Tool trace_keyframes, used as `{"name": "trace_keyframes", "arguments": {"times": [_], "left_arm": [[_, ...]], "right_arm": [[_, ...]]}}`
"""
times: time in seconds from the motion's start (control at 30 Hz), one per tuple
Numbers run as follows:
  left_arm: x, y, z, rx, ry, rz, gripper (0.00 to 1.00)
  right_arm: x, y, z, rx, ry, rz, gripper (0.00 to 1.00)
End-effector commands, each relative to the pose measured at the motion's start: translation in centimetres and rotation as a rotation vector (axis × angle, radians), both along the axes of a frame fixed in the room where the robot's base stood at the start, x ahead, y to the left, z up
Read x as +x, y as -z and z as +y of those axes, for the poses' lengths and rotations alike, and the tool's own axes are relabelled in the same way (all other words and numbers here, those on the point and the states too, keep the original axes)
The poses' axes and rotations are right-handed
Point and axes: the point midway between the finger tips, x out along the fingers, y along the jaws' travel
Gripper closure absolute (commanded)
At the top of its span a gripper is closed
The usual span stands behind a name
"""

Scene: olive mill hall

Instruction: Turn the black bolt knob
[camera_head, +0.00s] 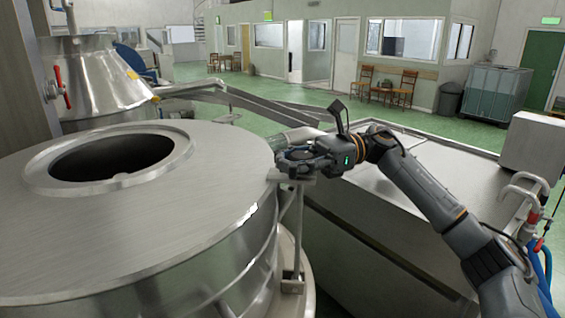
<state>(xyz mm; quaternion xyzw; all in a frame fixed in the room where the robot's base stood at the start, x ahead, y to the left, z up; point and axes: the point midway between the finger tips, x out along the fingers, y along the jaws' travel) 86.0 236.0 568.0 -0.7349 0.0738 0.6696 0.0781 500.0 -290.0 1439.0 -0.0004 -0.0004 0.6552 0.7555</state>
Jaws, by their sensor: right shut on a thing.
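My right gripper (293,157) comes in from the right and is at the right rim of the large steel vat (200,210). It is shut on the black bolt knob (298,154), which sits on top of a metal bracket (299,176) beside the rim. The fingers cover most of the knob, so its turn angle cannot be told. My left gripper is not in view.
The vat lid has a round open hole (112,163). A conical steel vessel with a red-handled valve (58,83) stands at the back left. A long steel tank (400,215) lies under my right arm. Pipes with red valves (535,215) stand at the right.

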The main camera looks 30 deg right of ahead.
Motion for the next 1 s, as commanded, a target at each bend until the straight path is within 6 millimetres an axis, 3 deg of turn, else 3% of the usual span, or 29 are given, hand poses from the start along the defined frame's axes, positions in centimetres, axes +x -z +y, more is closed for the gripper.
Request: {"name": "trace_keyframes", "arguments": {"times": [0.2, 0.23, 0.33, 0.73, 1.0], "left_arm": [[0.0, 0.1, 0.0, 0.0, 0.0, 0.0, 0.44], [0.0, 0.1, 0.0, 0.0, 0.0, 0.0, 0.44], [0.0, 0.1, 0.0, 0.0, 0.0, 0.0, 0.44], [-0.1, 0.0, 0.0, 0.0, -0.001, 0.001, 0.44], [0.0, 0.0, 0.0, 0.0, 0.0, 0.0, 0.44]], "right_arm": [[0.0, 0.5, 0.1, -0.007, -0.003, 0.008, 1.0], [0.0, 0.5, 0.1, -0.007, -0.003, 0.008, 0.65], [0.0, 0.4, 0.1, -0.005, -0.002, 0.006, 0.44], [0.0, 0.1, -0.5, -0.002, 0.001, 0.002, 0.43], [-0.6, 0.1, -5.4, -0.001, 0.005, 0.003, 0.43]]}}
